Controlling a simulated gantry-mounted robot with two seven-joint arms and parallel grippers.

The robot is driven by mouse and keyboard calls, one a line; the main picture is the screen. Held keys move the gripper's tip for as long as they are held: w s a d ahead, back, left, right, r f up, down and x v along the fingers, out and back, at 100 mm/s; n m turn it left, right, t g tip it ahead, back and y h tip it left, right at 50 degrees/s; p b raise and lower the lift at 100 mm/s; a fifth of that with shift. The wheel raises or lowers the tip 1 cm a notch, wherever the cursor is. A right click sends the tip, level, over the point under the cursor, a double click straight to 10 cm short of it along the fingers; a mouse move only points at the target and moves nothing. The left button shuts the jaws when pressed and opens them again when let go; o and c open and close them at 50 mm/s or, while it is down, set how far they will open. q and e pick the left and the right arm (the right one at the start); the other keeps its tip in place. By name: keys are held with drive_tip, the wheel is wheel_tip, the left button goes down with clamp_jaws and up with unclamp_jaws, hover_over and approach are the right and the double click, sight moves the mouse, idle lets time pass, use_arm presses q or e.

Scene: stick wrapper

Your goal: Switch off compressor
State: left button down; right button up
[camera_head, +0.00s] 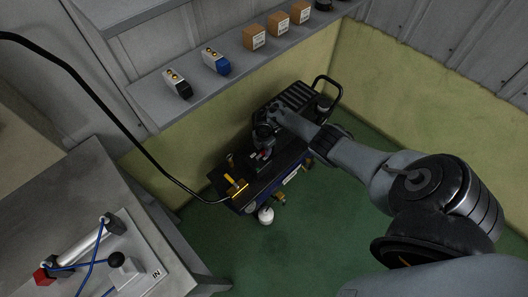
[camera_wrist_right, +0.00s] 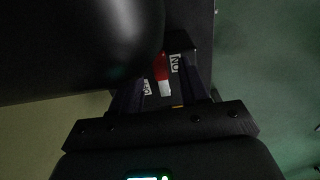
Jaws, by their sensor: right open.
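The compressor (camera_head: 288,176) is a dark blue and black unit on the green floor below the shelf, with a black handle at its far end. My right gripper (camera_head: 261,158) is over its top, pointing down. In the right wrist view, the open fingers (camera_wrist_right: 160,92) stand either side of a red and white switch (camera_wrist_right: 161,68). White labels lie beside the switch; one seems to read "ON", turned over. I cannot tell whether the fingers touch the switch. A large dark rounded shape hides part of the compressor there. My left gripper is not in view.
A grey shelf (camera_head: 208,86) above the compressor holds brown boxes (camera_head: 277,24) and two small valve-like blocks. A black hose (camera_head: 95,97) runs to a yellow-handled valve (camera_head: 235,186). A grey table (camera_head: 60,205) with a cylinder and blue tubes stands at left. Green floor is free in front.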

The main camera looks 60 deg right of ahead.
drive_tip(key=shift+f, duration=0.35)
clamp_jaws()
